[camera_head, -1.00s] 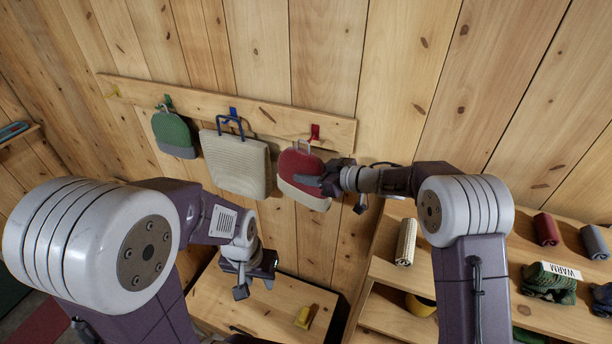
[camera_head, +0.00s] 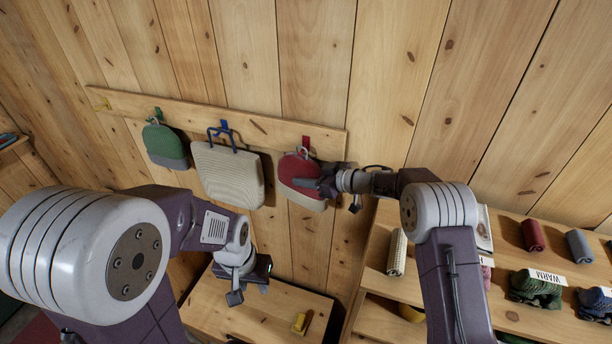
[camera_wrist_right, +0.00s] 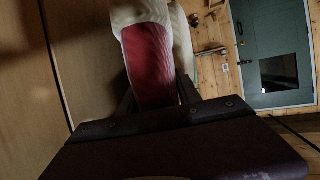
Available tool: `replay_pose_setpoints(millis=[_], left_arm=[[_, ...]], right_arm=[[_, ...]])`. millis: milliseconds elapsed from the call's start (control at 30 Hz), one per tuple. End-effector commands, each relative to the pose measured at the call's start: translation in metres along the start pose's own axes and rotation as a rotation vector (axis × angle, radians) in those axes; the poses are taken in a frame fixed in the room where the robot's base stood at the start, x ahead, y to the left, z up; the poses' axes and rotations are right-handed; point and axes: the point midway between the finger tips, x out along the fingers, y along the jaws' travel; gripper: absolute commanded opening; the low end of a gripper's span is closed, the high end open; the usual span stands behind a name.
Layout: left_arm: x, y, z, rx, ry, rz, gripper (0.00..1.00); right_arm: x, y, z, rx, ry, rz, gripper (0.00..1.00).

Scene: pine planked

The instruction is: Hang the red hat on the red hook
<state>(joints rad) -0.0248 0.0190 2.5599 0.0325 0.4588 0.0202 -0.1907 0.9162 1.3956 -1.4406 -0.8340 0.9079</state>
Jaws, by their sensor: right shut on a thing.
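My right gripper (camera_head: 328,184) is shut on the hat's right side. The right wrist view shows the red hat (camera_wrist_right: 149,62) between the fingers. My left gripper (camera_head: 250,284) hangs low over the bench, away from the hat; its fingertips are not clear.
A green hat (camera_head: 165,144) and a cream bag (camera_head: 228,173) hang to the left on the hook board (camera_head: 265,126). A yellow hook (camera_head: 102,104) is bare. A shelf with rolled cloths (camera_head: 532,235) stands right. A bench (camera_head: 262,318) is below.

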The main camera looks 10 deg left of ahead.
Motion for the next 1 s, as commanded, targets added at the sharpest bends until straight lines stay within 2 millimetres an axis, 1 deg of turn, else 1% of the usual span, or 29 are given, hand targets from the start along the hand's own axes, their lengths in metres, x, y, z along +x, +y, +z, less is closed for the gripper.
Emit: replay_pose_setpoints(millis=[400, 433, 500, 833, 1000], left_arm=[[0.0002, 0.0, 0.0001, 0.0, 0.0, 0.0, 0.36], [0.0002, 0.0, 0.0001, 0.0, 0.0, 0.0, 0.36], [0.0002, 0.0, 0.0001, 0.0, 0.0, 0.0, 0.36], [-0.0002, 0.0, 0.0, 0.0, 0.0, 0.0, 0.36], [-0.0067, 0.0001, -0.0006, 0.0, 0.0, 0.0, 0.36]], right_arm=[[0.0001, -0.0003, 0.0001, 0.0, 0.0, 0.0, 0.0], [0.0001, -0.0003, 0.0001, 0.0, 0.0, 0.0, 0.48], [0.0001, -0.0003, 0.0001, 0.0, 0.0, 0.0, 0.65], [-0.0001, -0.0005, 0.0, 0.001, -0.001, 0.0, 0.65], [-0.0016, -0.0024, -0.0058, 0.001, 0.0, 0.0, 0.65]])
